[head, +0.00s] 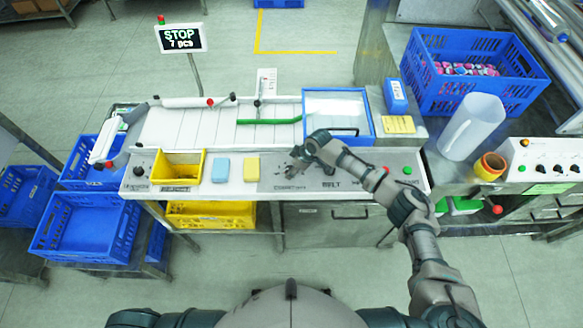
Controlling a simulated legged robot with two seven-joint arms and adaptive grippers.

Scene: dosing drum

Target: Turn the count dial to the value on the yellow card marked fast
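My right gripper (296,161) is over the front panel (350,158), above a small label that I cannot read clearly. A dial at that label would be hidden beneath the gripper, so I cannot see the count dial or its pointer. Whether the fingers are open or touch anything is too small to tell. A yellow card (398,124) with fine print lies right of the clear-lidded blue box. A plain yellow piece (251,168) and a light blue piece (221,169) lie on the panel. I cannot read the word fast on either yellow item. My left gripper is not in view.
A black knob (139,171) is at the panel's left end, beside a yellow bin (177,168). A red button (385,169) and a green button (407,170) are on the right. A display (180,38) reads STOP, 7 pcs. A white jug (471,127) stands far right.

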